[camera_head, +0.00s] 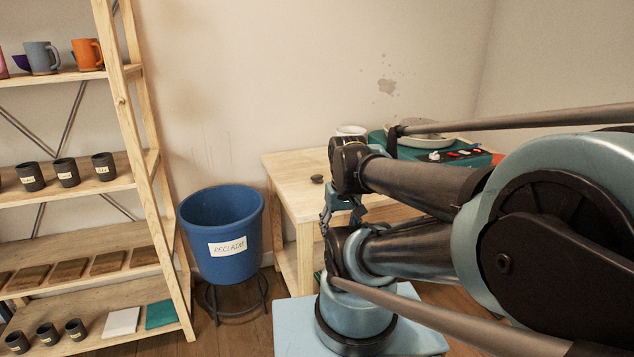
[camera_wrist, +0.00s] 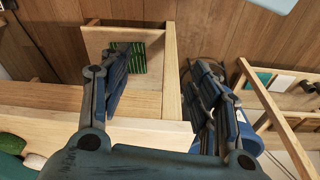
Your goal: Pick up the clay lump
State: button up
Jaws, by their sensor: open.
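A small dark lump (camera_head: 317,179), which looks like the clay lump, lies on the pale wooden table (camera_head: 288,162) near its left side in the head view. My gripper (camera_head: 342,212) is in front of the table, to the right of the lump and lower in the picture. Its blue fingers are spread and empty. In the wrist view my gripper (camera_wrist: 160,65) is open, with the table's wooden edge and lower shelf between and beyond its fingers. I cannot make out the lump in the wrist view.
A blue bin (camera_head: 222,232) labelled as reclaim stands on a stand left of the table. A wooden shelf unit (camera_head: 150,165) with mugs, dark cups and tiles is at far left.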

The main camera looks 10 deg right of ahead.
jog(key=shift+o, duration=0.3)
jog(key=shift+s+r, duration=0.2)
jog(key=w+r+n+g, duration=0.1)
jog(key=w+r+n, duration=0.8)
jog(key=w+r, duration=0.6)
jog(key=n+g, duration=0.1)
jog(key=n, duration=1)
send_over(317, 175)
jog(key=f, duration=1)
jog(key=shift+d+f, duration=0.2)
jog(key=shift+w+a+f, duration=0.1)
jog(key=shift+f, duration=1.2)
jog(key=shift+a+f, duration=0.1)
jog(key=shift+f, duration=1.15)
